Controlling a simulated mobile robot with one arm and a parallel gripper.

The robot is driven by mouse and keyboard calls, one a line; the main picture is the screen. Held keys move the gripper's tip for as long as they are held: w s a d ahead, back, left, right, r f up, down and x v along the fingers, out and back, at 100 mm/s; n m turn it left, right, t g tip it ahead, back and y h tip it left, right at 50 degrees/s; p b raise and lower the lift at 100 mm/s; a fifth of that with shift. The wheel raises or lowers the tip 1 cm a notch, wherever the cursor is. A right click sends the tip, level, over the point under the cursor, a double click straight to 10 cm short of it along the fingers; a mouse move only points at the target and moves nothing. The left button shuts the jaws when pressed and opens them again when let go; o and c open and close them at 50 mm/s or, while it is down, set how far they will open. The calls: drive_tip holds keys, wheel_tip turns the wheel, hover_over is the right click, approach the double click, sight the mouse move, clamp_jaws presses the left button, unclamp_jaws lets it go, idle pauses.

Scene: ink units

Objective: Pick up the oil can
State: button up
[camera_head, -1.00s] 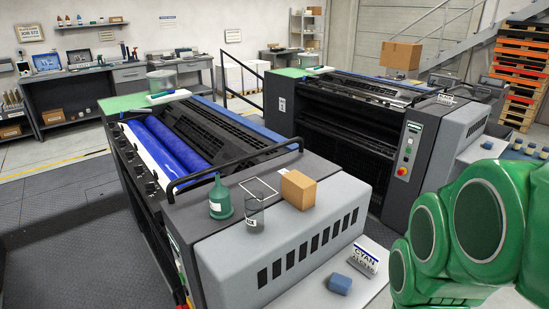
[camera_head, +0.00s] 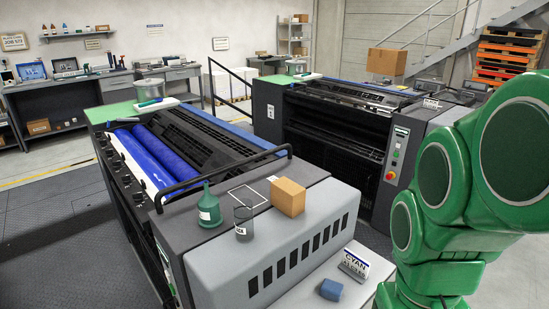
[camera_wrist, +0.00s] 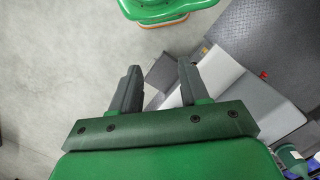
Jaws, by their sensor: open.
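The oil can (camera_head: 209,207) is green with a narrow spout and a white label. It stands upright on top of the near ink unit's end housing (camera_head: 262,240), left of a dark transparent cup. In the wrist view a green object that looks like the oil can (camera_wrist: 292,160) shows at the lower right edge, partly cut off. My gripper (camera_wrist: 160,80) is open, with nothing between its two dark fingers, and is well apart from the oil can. The head view shows my green arm at the right, but not my gripper.
Close to the oil can stand the dark cup (camera_head: 243,224) and a cardboard box (camera_head: 288,197). A black handrail (camera_head: 225,178) arches just behind them. A blue block (camera_head: 331,289) and a CYAN sign (camera_head: 354,264) sit on a lower light shelf. A second unit stands behind.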

drive_tip(key=w+a+n+t, duration=0.2)
drive_tip(key=w+a+t, duration=0.15)
drive_tip(key=w, duration=1.05)
wheel_tip(320, 180, up, 2)
drive_tip(key=n+t+y, duration=0.7)
drive_tip(key=t+y, duration=0.2)
drive_tip(key=y, duration=0.1)
hover_over(207, 188)
drive_tip(key=s+d, duration=0.4)
drive_tip(key=f, duration=0.4)
drive_tip(key=shift+w+a+f, duration=0.1)
drive_tip(key=shift+w+a, duration=0.05)
drive_tip(key=shift+a, duration=0.2)
drive_tip(key=shift+w+a+f, duration=0.1)
drive_tip(key=shift+f, duration=0.15)
drive_tip(key=shift+x, duration=3.75)
drive_tip(key=shift+f, duration=0.1)
